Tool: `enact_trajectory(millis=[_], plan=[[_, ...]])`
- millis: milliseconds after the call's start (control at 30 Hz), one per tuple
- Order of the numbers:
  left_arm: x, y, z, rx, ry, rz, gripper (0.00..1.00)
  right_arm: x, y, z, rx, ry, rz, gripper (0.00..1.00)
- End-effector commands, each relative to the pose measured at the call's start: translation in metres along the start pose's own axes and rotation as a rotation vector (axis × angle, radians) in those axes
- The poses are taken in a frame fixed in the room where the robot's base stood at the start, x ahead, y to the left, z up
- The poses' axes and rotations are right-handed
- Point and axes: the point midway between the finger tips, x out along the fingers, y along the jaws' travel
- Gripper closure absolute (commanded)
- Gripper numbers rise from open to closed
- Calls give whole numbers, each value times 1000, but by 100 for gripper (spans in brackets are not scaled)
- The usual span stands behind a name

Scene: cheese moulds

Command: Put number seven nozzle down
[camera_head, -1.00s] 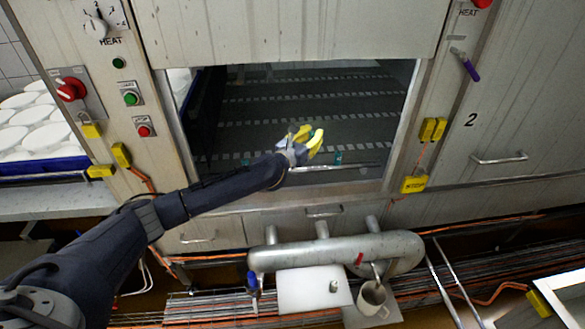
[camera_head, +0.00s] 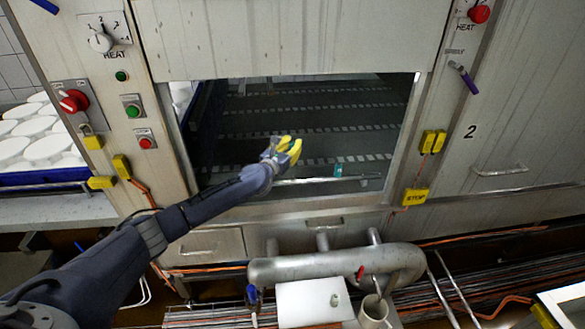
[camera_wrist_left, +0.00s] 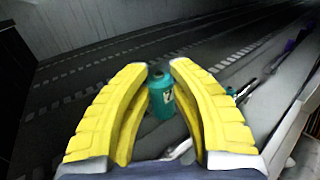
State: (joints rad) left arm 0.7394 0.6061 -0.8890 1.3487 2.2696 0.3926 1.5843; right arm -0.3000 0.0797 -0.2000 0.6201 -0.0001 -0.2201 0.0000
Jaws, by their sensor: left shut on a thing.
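My left gripper (camera_head: 294,148), with yellow fingers, is inside the machine opening, above the dark belt near its front edge. In the left wrist view its fingers (camera_wrist_left: 160,70) are closed around a teal nozzle (camera_wrist_left: 161,98), which has a dark top and a pale label with a dark mark like a 7. The nozzle stands roughly upright between the fingers. In the head view the fingers hide it. I cannot tell whether its base touches a surface. My right gripper is not in view.
A second teal nozzle (camera_head: 338,170) stands to the right, by a metal rod (camera_head: 312,181) along the opening's front edge. The belt (camera_head: 320,115) behind is clear. Metal posts frame the opening, with a yellow stop box (camera_head: 415,198) at right. A pipe (camera_head: 335,263) runs below.

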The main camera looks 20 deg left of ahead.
Motion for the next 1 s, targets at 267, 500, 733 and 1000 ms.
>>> enact_trajectory(millis=[267, 500, 733, 1000], plan=[[0, -1, -50, -4, 1, 1, 100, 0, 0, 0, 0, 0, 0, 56], [1, -2, -60, -1, -8, -2, 100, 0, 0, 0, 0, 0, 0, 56], [1, -2, -65, -1, -6, -2, 100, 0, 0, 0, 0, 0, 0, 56], [4, -3, -76, -3, 0, 0, 100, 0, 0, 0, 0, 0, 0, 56]])
